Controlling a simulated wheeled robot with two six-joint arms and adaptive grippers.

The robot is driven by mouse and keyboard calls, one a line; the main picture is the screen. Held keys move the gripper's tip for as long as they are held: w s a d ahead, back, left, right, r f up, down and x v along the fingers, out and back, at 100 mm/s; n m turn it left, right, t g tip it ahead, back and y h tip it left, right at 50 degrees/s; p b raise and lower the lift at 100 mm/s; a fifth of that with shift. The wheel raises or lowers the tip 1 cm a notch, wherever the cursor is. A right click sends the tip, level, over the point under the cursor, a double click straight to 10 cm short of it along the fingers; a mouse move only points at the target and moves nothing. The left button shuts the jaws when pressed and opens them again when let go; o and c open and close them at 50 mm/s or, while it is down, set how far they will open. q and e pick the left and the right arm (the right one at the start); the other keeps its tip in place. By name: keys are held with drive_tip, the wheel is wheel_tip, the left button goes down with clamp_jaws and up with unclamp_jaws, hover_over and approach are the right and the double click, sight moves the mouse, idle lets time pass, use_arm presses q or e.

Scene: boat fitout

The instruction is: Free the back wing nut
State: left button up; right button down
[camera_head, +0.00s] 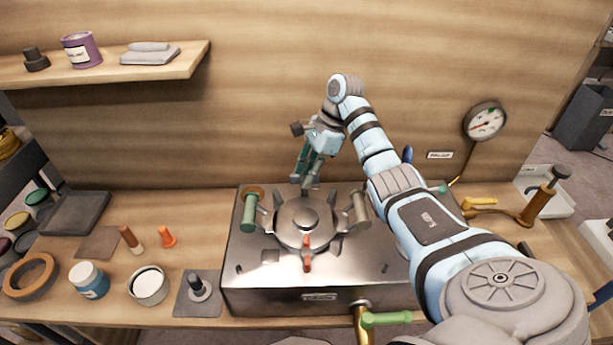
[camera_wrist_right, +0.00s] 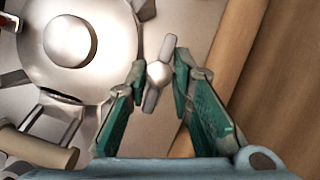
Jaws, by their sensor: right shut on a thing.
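A round metal cover (camera_head: 302,214) with a central knob sits on top of a steel box (camera_head: 285,292). In the right wrist view the cover (camera_wrist_right: 97,75) fills the upper left. My right gripper (camera_head: 306,182) reaches down behind the cover, at its back edge. In the wrist view its green-padded fingers (camera_wrist_right: 160,64) stand on either side of the back wing nut (camera_wrist_right: 158,74), a grey nut with a round middle and two flat wings, and are shut on it. In the head view the fingers largely hide this nut. My left gripper is not in view.
An orange-red handle (camera_head: 307,254) is at the front. The wooden wall rises close behind the box. A gauge (camera_head: 484,121) hangs at right; jars and a cup stand left.

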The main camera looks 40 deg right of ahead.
drive_tip(key=shift+f+n, duration=0.1)
drive_tip(key=shift+n, duration=0.3)
drive_tip(key=c, duration=1.5)
unclamp_jaws()
drive_tip(key=shift+o, duration=0.2)
